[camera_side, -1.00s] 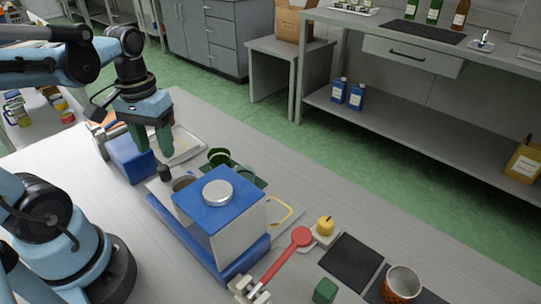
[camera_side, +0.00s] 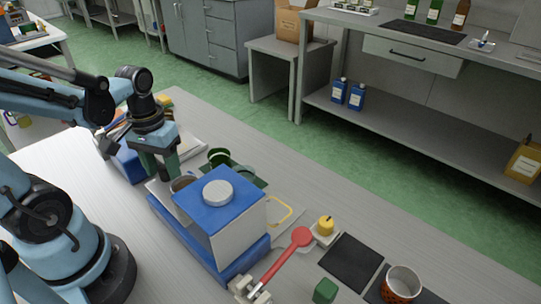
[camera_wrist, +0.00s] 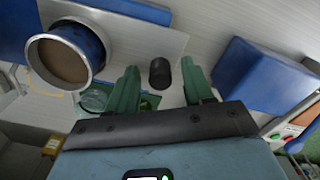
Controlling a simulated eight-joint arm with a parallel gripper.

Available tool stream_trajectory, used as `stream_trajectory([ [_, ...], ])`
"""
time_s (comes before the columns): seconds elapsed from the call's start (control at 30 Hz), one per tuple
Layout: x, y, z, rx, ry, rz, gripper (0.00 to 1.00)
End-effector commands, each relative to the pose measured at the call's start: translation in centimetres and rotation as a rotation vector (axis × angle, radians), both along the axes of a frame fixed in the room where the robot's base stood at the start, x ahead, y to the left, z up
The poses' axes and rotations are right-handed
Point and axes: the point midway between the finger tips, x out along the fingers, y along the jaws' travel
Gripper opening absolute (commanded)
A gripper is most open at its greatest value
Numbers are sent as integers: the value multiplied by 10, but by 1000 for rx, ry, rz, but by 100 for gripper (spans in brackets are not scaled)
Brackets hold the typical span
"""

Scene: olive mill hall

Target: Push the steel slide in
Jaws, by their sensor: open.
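The steel slide (camera_side: 157,188) sticks out from the left of a white box with a blue lid (camera_side: 217,200) and blue base. The slide also shows in the wrist view (camera_wrist: 135,38) as a grey plate. A cup with brown contents (camera_wrist: 66,60) is on the slide; its rim shows beside the box (camera_side: 181,183). A black knob (camera_wrist: 160,74) is at the slide's outer end. My gripper (camera_side: 163,176) is open above that end. In the wrist view its green fingers (camera_wrist: 159,80) are on either side of the knob; contact cannot be told. The side view hides the knob.
A blue block (camera_wrist: 262,77) stands beside the slide's outer end, close to my gripper. A red-handled tool (camera_side: 285,255), a yellow knob (camera_side: 325,225) and an orange-patterned cup (camera_side: 401,284) are to the right.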

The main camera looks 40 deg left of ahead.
Motion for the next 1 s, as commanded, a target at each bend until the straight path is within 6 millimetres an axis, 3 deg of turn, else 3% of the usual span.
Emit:
stream_trajectory([
  [0.07,0,0,0,0,0,0,52],
  [0.4,0,0,0,0,0,0,0],
  [0.73,0,-4,0,0,0,-2,0],
  [1.0,1,-41,0,-1,2,-10,0],
])
